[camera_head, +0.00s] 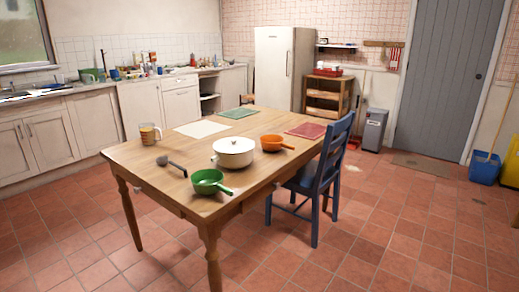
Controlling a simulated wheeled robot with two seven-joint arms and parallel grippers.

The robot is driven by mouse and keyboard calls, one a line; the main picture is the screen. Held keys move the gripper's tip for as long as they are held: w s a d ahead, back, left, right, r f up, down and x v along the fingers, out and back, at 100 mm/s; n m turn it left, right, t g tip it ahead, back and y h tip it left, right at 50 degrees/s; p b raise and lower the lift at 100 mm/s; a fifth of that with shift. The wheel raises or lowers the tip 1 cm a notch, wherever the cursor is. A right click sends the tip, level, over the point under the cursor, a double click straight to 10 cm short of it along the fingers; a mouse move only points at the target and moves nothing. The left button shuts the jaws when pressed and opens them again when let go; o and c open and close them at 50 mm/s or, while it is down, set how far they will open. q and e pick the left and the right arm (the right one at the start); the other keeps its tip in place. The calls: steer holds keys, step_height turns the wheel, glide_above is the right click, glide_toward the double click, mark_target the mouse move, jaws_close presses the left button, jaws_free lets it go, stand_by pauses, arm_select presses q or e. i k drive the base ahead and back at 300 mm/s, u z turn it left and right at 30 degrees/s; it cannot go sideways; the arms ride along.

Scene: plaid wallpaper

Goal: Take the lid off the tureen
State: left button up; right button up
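The tureen (234,159) is a white round pot with a small side handle, standing upright on the wooden table (188,202). Its pale lid (235,146) sits on top of it, with a small dark knob in the middle. Neither of my grippers shows in the head view.
A green pan (207,182) stands near the table's front corner, and an orange pan (273,143) is behind and right of the tureen. A dark ladle (172,165) and a mug (149,134) are to the left. A blue chair (327,170) stands at the table's right side.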

mark_target(229, 145)
steer(key=k, duration=0.65)
steer(key=z, duration=1)
steer(key=i, duration=3.05)
steer(key=u, duration=0.85)
